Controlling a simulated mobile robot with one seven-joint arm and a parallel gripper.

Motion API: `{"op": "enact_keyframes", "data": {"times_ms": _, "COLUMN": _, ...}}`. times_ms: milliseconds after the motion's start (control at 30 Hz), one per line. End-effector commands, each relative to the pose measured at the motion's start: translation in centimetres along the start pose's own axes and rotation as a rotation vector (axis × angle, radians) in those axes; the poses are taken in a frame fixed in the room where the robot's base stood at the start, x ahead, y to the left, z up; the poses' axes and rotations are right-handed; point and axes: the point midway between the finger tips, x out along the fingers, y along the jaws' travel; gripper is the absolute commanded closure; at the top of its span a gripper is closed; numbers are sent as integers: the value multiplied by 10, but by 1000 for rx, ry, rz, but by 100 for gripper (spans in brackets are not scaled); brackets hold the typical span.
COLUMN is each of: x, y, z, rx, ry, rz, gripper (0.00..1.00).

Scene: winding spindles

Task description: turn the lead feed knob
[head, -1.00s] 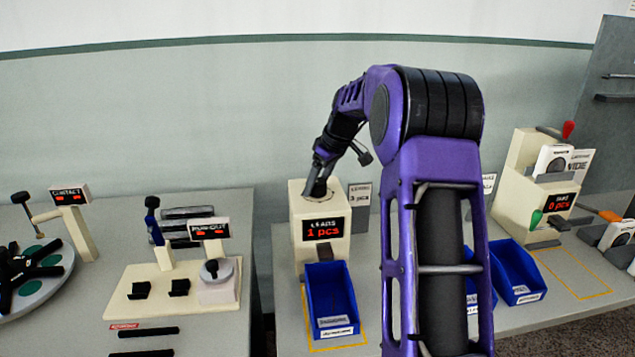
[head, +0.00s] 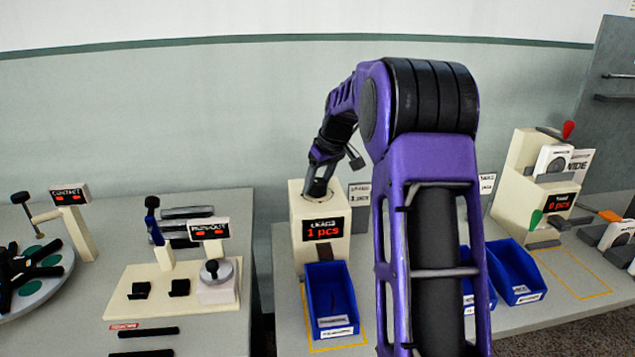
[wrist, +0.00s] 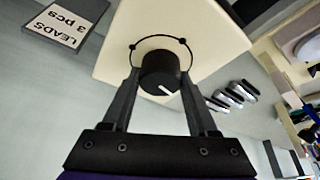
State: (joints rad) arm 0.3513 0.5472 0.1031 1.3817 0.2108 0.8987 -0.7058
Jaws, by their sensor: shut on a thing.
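The lead feed knob (wrist: 160,72) is a black round knob with a white pointer line, on top of the cream feeder box (head: 313,252). In the wrist view my gripper (wrist: 158,80) has a finger on each side of the knob and is shut on it. In the head view my gripper (head: 318,186) reaches down onto the top of the box and hides the knob. The box's display reads "LEADS 1 pcs".
A card reading "LEADS 3 pcs" (wrist: 66,26) stands beside the box. Another blue bin (head: 519,275) and a second cream feeder reading "0 pcs" (head: 535,190) are to the right. A left bench holds a runout fixture (head: 180,285) and a round contact plate (head: 40,290).

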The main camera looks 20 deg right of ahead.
Motion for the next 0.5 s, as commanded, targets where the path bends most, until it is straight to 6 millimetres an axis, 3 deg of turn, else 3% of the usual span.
{"op": "enact_keyframes", "data": {"times_ms": 500, "x": -3, "y": -1, "z": -2, "rx": 445, "ry": 1, "rz": 188, "gripper": 96}}
